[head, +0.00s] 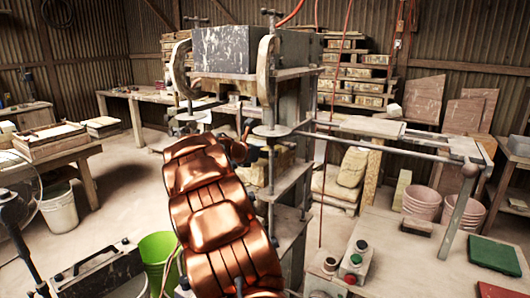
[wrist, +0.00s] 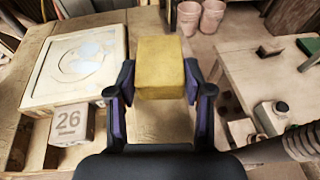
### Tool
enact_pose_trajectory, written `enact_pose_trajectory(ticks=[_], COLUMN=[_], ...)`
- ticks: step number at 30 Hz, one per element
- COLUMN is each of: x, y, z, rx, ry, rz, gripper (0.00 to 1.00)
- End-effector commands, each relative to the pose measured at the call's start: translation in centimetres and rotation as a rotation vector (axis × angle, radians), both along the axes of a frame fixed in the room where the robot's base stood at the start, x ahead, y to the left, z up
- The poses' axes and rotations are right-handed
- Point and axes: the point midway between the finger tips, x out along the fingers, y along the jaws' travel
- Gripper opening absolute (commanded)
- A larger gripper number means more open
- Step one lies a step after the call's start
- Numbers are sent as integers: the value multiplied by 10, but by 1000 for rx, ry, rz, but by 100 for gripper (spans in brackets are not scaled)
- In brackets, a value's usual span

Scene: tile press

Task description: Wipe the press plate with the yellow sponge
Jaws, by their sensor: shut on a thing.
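In the wrist view, my gripper (wrist: 158,92) is shut on the yellow sponge (wrist: 160,62), a block held between its dark, purple-sided fingers. The sponge is over a wooden surface (wrist: 150,125); I cannot tell if it touches it. A pale square frame with a round pattern (wrist: 42,97) lies to the left of the sponge. In the head view, the press (head: 290,73) stands in the middle with a large grey block at its top. I cannot make out the press plate for certain. My gripper and the sponge are hidden in the head view, behind my copper arm and the press.
A block marked 26 (wrist: 70,122) is left of my gripper. A control box with buttons (head: 353,265), a brush (head: 416,227) and a green pad (head: 497,255) are on the right table. A green bucket (head: 157,258) and pink buckets (head: 421,203) stand on the floor.

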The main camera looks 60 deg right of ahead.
Motion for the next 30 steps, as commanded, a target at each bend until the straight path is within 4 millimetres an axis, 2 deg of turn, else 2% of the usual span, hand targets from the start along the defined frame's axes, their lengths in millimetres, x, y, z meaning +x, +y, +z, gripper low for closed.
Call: enact_pose_trajectory(ticks=[13,22,23,30], x=[6,10,9,8], y=[-6,-18,-19,-18], z=[-1,4,3,2], rx=[1,-2,-2,0], ry=[-2,-4,-4,-3], rz=[12,13,13,10], gripper=[20,20,16,15])
